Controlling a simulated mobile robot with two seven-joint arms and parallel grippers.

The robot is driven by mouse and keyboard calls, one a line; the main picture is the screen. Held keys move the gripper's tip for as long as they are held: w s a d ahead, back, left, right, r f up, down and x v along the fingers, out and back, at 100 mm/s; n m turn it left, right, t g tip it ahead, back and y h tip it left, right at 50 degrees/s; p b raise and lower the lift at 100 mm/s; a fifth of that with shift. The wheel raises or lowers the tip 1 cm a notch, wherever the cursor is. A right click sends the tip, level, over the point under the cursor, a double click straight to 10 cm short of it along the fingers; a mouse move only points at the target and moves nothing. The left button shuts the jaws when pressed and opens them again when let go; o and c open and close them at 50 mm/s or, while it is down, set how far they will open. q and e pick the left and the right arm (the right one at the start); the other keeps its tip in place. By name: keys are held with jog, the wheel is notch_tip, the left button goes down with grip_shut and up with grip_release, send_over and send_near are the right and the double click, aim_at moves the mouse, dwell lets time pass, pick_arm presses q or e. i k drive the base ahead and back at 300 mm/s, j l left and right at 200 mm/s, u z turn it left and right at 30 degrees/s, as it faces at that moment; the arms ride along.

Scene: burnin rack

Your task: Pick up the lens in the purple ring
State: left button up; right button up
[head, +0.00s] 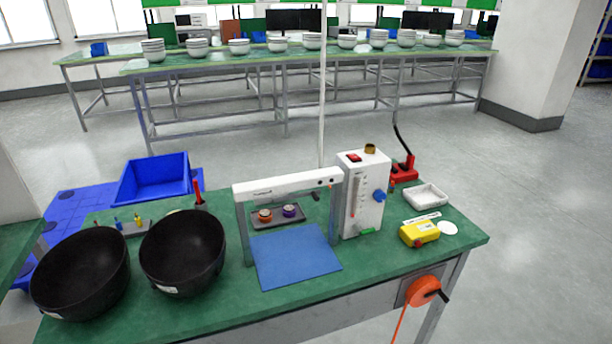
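The lens in the purple ring (290,211) sits on a small dark grey tray (278,223), behind the blue mat on the green table. A similar lens in an orange ring (265,215) sits just left of it on the same tray. Both are seen through the opening under a white bridge-shaped frame (285,184). The lenses are small here, so their glass is hard to make out. Neither my left nor my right gripper is in view.
A blue mat (295,257) lies clear in front of the tray. A white instrument box (364,195) stands right of the frame. Two large black bowls (183,252) (82,273) stand at left. A yellow device (419,233) and white tray (426,196) are at right.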

aim_at(289, 212)
jog(key=i+j+z, duration=1.35)
jog(key=j, duration=0.4)
jog(key=i+j+z, duration=0.2)
jog(key=j+z, duration=0.2)
jog(key=j, duration=0.35)
jog(key=i+j+z, duration=0.1)
jog(key=j+z, duration=0.35)
jog(key=j, duration=0.4)
jog(key=j+z, duration=0.45)
jog(key=j, duration=0.4)
jog(key=k+j+z, duration=0.25)
jog(key=j+z, duration=0.2)
jog(key=j, duration=0.35)
